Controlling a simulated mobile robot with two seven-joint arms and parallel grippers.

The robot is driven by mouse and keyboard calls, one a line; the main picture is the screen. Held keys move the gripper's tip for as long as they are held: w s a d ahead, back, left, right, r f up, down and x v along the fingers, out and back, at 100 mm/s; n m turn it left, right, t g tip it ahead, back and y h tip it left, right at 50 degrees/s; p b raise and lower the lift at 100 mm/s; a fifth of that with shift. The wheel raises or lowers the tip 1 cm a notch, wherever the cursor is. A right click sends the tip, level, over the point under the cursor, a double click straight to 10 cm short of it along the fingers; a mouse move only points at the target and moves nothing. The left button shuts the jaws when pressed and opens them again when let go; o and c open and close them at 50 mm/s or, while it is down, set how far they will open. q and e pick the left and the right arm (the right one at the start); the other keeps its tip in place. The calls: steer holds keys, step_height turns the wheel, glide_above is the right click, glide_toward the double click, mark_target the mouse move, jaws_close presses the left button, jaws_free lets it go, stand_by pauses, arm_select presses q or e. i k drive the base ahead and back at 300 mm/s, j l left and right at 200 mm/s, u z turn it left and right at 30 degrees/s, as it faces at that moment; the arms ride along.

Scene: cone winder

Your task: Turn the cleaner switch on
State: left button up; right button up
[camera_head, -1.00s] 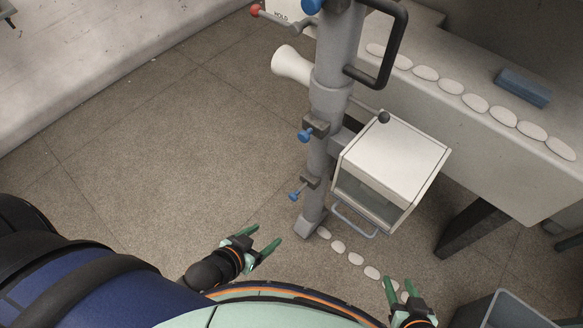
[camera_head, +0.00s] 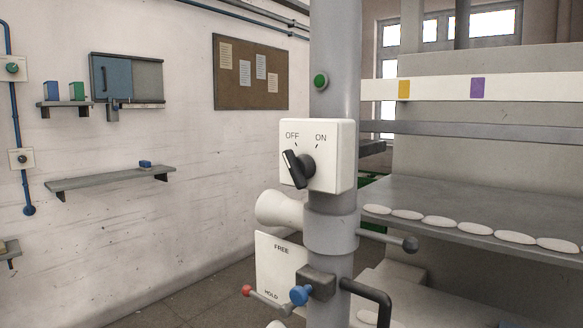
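The cleaner switch appears to be the white box (camera_head: 338,151) on the grey column (camera_head: 334,68), marked OFF at left and ON at right. Its black rotary knob (camera_head: 298,167) has its narrow end tilted up to the left, toward the OFF mark. Nothing touches the knob. Neither of my grippers shows in the head view now, so their state cannot be seen.
A green button (camera_head: 320,82) sits above the switch. Below it are a white cone (camera_head: 279,208), a FREE/HOLD plate (camera_head: 280,268) with a red-tipped lever, a blue knob (camera_head: 300,295) and a black handle (camera_head: 374,296). A grey shelf with white oval pieces (camera_head: 441,222) extends right.

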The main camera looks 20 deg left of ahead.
mark_target(301, 168)
steer(key=z, duration=0.55)
steer(key=j+z, duration=0.75)
steer(key=z, duration=0.15)
steer(key=k+j+z, duration=0.15)
steer(key=j, duration=0.25)
steer(key=k+j+z, duration=0.2)
steer(key=j, duration=0.25)
